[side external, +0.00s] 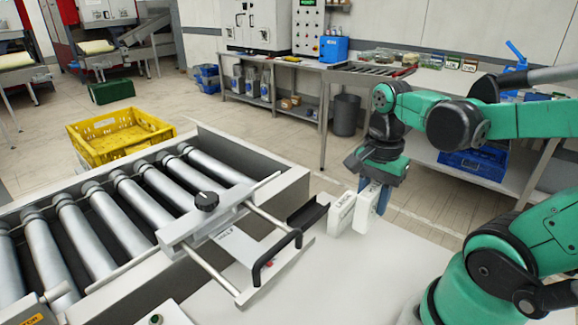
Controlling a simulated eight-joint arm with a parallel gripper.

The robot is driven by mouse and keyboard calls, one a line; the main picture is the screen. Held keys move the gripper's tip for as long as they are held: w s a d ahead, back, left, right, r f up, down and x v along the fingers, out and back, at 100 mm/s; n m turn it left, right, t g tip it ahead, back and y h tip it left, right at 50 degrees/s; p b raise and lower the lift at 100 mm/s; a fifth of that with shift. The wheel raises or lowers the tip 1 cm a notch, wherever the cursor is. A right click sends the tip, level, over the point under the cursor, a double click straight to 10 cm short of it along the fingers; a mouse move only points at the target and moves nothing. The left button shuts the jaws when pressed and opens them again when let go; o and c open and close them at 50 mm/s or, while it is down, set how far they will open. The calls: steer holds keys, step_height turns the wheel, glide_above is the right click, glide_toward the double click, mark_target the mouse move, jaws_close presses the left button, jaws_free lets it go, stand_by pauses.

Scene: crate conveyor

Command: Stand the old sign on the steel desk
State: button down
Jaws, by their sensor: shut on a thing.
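My gripper (371,190) hangs pointing down near the middle of the view, shut on a white piece that I take for the old sign (366,210). A second white panel with dark lettering (341,213) is just left of it. I cannot tell whether the two are one folded piece or two. The held piece looks roughly upright; whether its lower edge touches the surface below is unclear. A pale, flat desk top (350,275), which may be the steel desk, spreads across the front, largely bare.
A roller conveyor (130,215) fills the left, with a metal frame with black handles (240,245) at its right end. A yellow crate (115,135) stands behind it. A bench with bins (430,80) and a grey waste bin (346,115) stand behind my arm.

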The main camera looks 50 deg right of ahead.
mark_target(375, 186)
steer(key=shift+f, duration=4.35)
steer(key=c, duration=0.6)
jaws_free()
steer(key=shift+f, duration=0.1)
steer(key=shift+o, duration=0.2)
step_height(375, 186, up, 12)
steer(key=w+a+n+t, duration=0.7)
steer(key=a+n, duration=0.1)
steer(key=n, duration=1)
steer(key=shift+w+f, duration=0.2)
steer(key=shift+w, duration=0.15)
